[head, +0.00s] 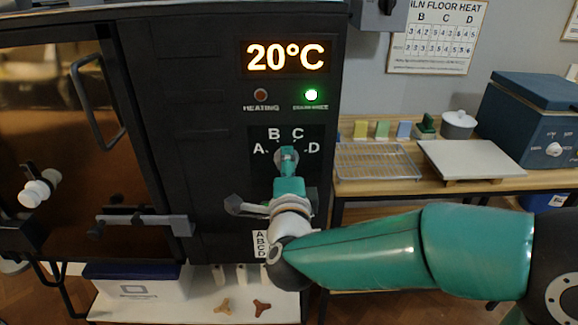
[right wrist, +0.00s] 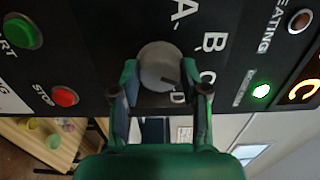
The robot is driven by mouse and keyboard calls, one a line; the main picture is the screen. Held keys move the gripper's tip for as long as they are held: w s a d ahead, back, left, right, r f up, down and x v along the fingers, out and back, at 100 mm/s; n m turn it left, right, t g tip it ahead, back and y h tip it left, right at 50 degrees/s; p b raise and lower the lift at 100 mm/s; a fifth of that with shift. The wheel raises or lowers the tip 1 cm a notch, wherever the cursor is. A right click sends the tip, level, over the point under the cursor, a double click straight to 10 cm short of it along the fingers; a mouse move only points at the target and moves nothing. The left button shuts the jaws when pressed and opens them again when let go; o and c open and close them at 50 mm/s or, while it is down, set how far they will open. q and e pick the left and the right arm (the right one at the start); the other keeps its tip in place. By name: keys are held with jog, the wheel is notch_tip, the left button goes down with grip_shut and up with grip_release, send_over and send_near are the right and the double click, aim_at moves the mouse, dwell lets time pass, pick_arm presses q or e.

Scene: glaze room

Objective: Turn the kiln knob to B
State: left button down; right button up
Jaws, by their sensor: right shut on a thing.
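The kiln knob (right wrist: 158,62) is a round grey dial on the black kiln panel, ringed by the letters A, B, C and D. Its dark mark points toward the D side in the right wrist view. My right gripper (right wrist: 162,72) has a finger on each side of the knob and is shut on it. In the head view the gripper (head: 287,160) covers most of the knob, below B and C. My left gripper is not in view.
The kiln display (head: 286,56) reads 20°C; a green lamp (head: 311,95) is lit and the heating lamp (head: 261,95) is dim. Green (right wrist: 22,31) and red (right wrist: 65,96) buttons sit beside the knob. A wire rack (head: 375,162) lies on the right-hand bench.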

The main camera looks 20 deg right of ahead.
dwell(0.9)
jog(key=shift+f+n, duration=0.1)
jog(key=shift+n, duration=0.6)
jog(key=n, duration=0.7)
jog(key=shift+n, duration=0.3)
jog(key=shift+f, duration=0.1)
jog(key=o, duration=1.1)
jog(key=shift+w, duration=0.15)
jog(key=shift+o, duration=0.2)
